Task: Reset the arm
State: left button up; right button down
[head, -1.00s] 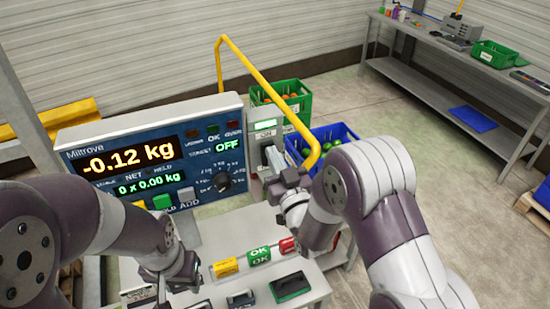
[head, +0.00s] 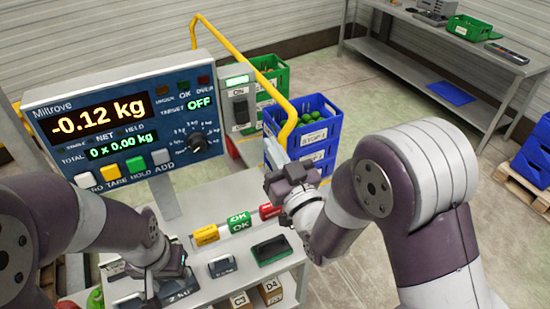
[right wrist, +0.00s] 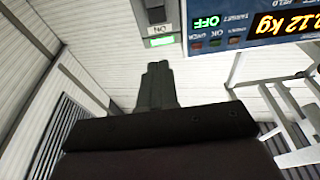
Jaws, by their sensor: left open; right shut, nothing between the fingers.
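My right gripper (head: 283,180) is shut and empty, below and right of the grey switch box (head: 240,106) with its lit green window. In the right wrist view its closed fingers (right wrist: 157,85) point toward the box's lever (right wrist: 155,12), marked ON; I cannot tell the distance. My left gripper (head: 152,284) is low over the near left of the bench, pointing down; its fingertips are small and partly hidden by the wrist. The scale display (head: 110,118) reads -0.12 kg, with 0 x 0.00 kg below and the target OFF.
The bench (head: 210,250) carries a yellow block (head: 205,235), a green OK block (head: 239,222), and a green-and-black stamp-like pad (head: 271,250). Blue crates (head: 315,155) with green produce stand behind my right gripper. A yellow rail (head: 238,62) rises behind the display.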

jog(key=s+d+f+m+g+h, duration=0.1)
jog(key=s+d+f+g+h, duration=0.2)
jog(key=f+g, duration=0.45)
jog(key=s+d+f+g+h, duration=0.2)
jog(key=s+f+g+h, duration=0.15)
jog(key=f, duration=0.65)
jog(key=s+d+r+m+g+h, duration=0.1)
jog(key=s+d+m+g, duration=0.2)
jog(key=s+d+g, duration=0.3)
jog(key=s+d, duration=0.4)
jog(key=s, duration=0.1)
jog(key=shift+s+g+h, duration=0.2)
jog(key=shift+g+h, duration=0.15)
jog(key=shift+g, duration=0.05)
jog(key=shift+r, duration=0.1)
